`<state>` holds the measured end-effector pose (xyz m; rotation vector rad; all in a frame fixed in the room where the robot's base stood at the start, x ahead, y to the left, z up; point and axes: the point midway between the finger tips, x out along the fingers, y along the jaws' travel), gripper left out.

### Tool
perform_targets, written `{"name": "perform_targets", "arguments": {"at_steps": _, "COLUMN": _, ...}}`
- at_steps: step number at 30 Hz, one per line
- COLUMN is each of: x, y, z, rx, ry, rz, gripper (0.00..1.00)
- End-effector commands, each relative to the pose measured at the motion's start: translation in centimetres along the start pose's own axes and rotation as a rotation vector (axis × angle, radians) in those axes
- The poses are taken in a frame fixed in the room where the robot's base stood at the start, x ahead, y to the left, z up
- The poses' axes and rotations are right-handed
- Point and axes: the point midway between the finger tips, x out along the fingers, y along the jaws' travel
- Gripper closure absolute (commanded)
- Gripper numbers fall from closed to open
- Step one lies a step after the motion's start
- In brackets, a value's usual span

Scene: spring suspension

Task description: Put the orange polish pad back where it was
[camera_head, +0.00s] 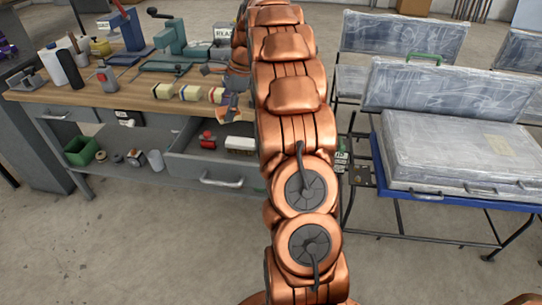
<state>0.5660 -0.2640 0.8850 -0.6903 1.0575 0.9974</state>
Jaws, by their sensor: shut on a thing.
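My gripper (230,103) is at the front edge of the wooden workbench (130,95), left of my copper arm, above an open drawer. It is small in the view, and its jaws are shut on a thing. An orange patch shows at the fingertips; it seems to be the orange polish pad, but the copper fingers and its small size make its outline unclear. Several pale block-shaped pads lie in a row along the bench's front edge, among them a yellowish one (163,91) and one with a red side (215,95), just left of my gripper.
The open grey drawer (220,180) holds a red item (207,140) and a white box (240,144). A green vise (172,40), bottles and tools stand on the bench behind. Wrapped grey cases (455,150) lie on a blue-topped table at right. The front floor is clear.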

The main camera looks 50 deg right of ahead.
Motion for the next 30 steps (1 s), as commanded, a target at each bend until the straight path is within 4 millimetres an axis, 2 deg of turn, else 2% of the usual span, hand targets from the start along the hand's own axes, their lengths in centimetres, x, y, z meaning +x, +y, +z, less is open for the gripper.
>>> {"name": "perform_targets", "arguments": {"at_steps": 1, "x": -1.1, "y": 0.3, "z": -2.5, "rx": 0.091, "ry": -0.004, "rz": -0.034, "gripper": 0.77}}
{"name": "perform_targets", "arguments": {"at_steps": 3, "x": -2.1, "y": 0.6, "z": -5.2, "rx": 0.204, "ry": -0.009, "rz": -0.077, "gripper": 0.77}}
{"name": "perform_targets", "arguments": {"at_steps": 6, "x": -3.5, "y": 1.2, "z": -8.3, "rx": 0.334, "ry": -0.015, "rz": -0.130, "gripper": 0.77}}
{"name": "perform_targets", "arguments": {"at_steps": 9, "x": -4.5, "y": 1.6, "z": -10.6, "rx": 0.428, "ry": -0.021, "rz": -0.169, "gripper": 0.77}}
{"name": "perform_targets", "arguments": {"at_steps": 14, "x": -4.8, "y": 2.2, "z": -12.3, "rx": 0.501, "ry": -0.028, "rz": -0.191, "gripper": 0.77}}
{"name": "perform_targets", "arguments": {"at_steps": 19, "x": -2.6, "y": 2.2, "z": -13.3, "rx": 0.509, "ry": -0.028, "rz": -0.196, "gripper": 0.77}}
{"name": "perform_targets", "arguments": {"at_steps": 30, "x": 5.1, "y": 2.4, "z": -16.1, "rx": 0.509, "ry": -0.029, "rz": -0.188, "gripper": 0.77}}
